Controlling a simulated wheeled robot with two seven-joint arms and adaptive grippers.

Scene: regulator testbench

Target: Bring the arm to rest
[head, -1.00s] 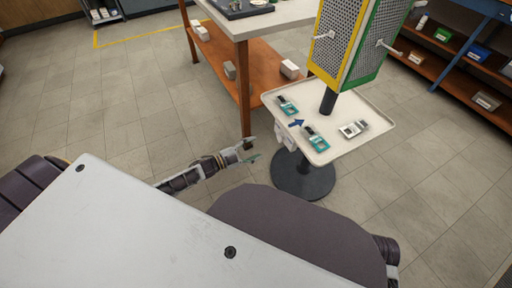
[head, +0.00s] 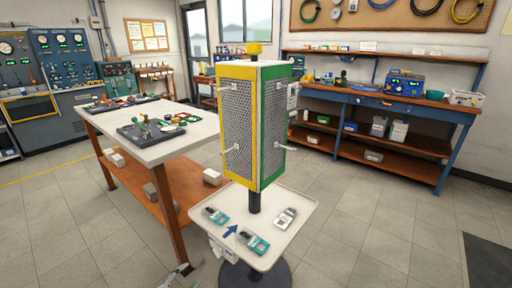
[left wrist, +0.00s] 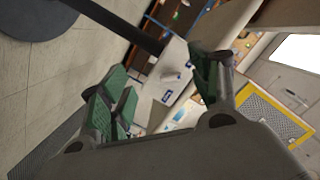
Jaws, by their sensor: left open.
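My left gripper (head: 180,276) shows only in part at the bottom edge of the head view, low and to the left of the tray stand. In the left wrist view its green-padded fingers (left wrist: 160,78) are spread apart with nothing between them. The rest of the left arm is below the head view's edge. My right gripper is in neither view.
The stand's white tray (head: 285,232) holds several small devices under a yellow-and-green perforated tower (head: 254,125). A workbench (head: 165,148) stands at the left, a blue-framed bench (head: 372,97) behind. Floor (head: 370,235) is clear at right.

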